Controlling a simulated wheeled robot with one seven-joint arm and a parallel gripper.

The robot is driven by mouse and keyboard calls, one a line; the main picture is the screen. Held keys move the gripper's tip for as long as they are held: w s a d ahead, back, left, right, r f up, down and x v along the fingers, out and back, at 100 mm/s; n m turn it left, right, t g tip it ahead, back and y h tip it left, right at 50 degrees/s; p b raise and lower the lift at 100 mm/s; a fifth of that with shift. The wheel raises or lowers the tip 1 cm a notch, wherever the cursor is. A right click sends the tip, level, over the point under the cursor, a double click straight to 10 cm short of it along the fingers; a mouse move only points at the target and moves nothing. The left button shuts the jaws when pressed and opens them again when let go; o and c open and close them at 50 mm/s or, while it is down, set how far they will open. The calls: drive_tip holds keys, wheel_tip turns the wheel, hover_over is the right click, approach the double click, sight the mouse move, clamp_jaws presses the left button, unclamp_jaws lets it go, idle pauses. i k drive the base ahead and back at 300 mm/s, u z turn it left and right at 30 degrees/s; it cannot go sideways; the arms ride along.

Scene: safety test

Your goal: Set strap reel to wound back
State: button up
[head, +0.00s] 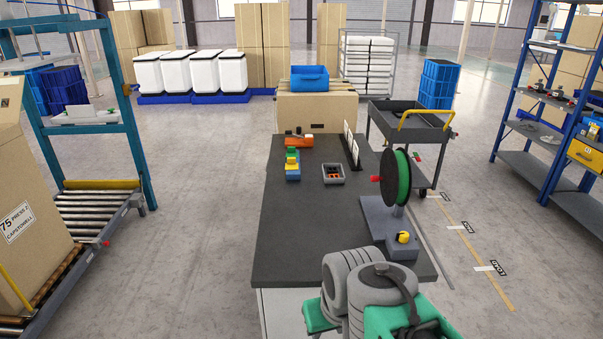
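The strap reel (389,182) stands upright on a grey stand (379,220) at the right side of the dark workbench. It has a black disc, a green band around its rim and a red knob (375,179) on its left face. How far the strap is wound cannot be told. A small grey box with a yellow knob (403,238) sits in front of the reel. Parts of my arm show at the bottom, in front of the bench's near end. My gripper's fingers are not in view.
The workbench (300,240) is mostly clear in front. Coloured blocks (292,163), a small parts tray (333,174) and upright white cards (351,145) stand farther back. A cart (410,125) is behind right. A conveyor (90,215) is left; a blue shelf (535,150) is right.

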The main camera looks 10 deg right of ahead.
sight(394, 175)
drive_tip(key=u, duration=0.75)
drive_tip(key=i, duration=0.7)
drive_tip(key=u, duration=0.65)
drive_tip(key=i, duration=1.9)
drive_tip(key=z, duration=1.25)
drive_tip(key=i, duration=0.75)
drive_tip(key=z, duration=0.85)
